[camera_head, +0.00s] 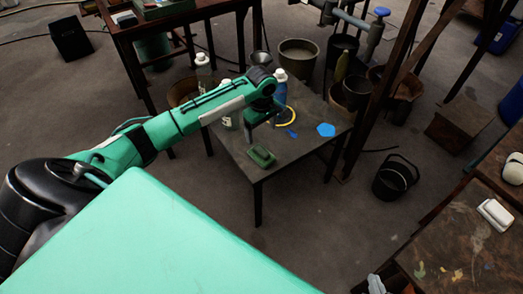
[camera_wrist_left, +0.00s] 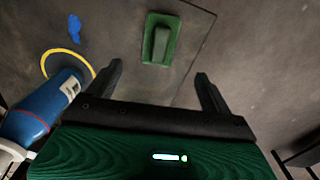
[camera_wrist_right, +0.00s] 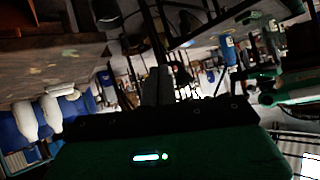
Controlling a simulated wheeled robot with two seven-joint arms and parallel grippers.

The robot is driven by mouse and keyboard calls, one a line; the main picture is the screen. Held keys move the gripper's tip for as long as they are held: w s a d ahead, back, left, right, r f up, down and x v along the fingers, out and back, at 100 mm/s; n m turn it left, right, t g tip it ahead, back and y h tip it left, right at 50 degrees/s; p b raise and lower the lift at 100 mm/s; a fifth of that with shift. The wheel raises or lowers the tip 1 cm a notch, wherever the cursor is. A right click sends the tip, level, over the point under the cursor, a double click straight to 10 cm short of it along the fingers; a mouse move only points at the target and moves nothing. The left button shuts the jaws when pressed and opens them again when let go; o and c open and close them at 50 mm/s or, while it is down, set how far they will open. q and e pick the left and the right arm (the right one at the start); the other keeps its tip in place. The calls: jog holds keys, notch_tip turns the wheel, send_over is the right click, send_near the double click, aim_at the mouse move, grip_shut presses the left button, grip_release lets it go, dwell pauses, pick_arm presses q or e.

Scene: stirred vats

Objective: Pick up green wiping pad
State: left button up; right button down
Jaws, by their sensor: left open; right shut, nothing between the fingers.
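The green wiping pad (camera_head: 262,157) lies on the small dark table (camera_head: 300,150), near its front edge. It has a raised grip along its middle and also shows in the left wrist view (camera_wrist_left: 161,40), top centre. My left gripper (camera_head: 250,132) is above the table, just behind the pad in the head view. In the left wrist view its open fingers (camera_wrist_left: 157,74) are apart and empty, with the pad beyond the tips and roughly between them. My right gripper (camera_wrist_right: 158,85) is shut and empty, away from the table in its own wrist view.
A blue bottle (camera_wrist_left: 42,108) stands close to my left gripper's side, by a yellow ring (camera_wrist_left: 62,52) and a blue splat (camera_wrist_left: 74,28). A blue hexagon (camera_head: 326,130) lies at the table's right. More bottles (camera_head: 204,72) stand at its back left. A black bucket (camera_head: 395,178) is on the floor.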

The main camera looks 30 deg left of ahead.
pick_arm(q)
jog(key=b, duration=0.1)
send_over(261, 151)
notch_tip(261, 151, down, 6)
jog(key=shift+w+r, duration=0.15)
jog(key=shift+f, duration=0.45)
jog(key=shift+f+b, duration=0.35)
jog(key=shift+b, duration=0.1)
notch_tip(261, 151, down, 4)
jog(key=shift+f+b, duration=0.1)
jog(key=shift+b, duration=0.85)
jog(key=shift+f, duration=0.15)
pick_arm(e)
jog(key=w+a+r+t+y, duration=0.1)
jog(key=w+r+t, duration=0.3)
jog(key=r+t, duration=0.4)
jog(key=shift+w+a+r+y, duration=0.2)
jog(key=shift+r+y, duration=0.35)
jog(key=shift+y, duration=0.05)
pick_arm(q)
jog(key=c, duration=1.1)
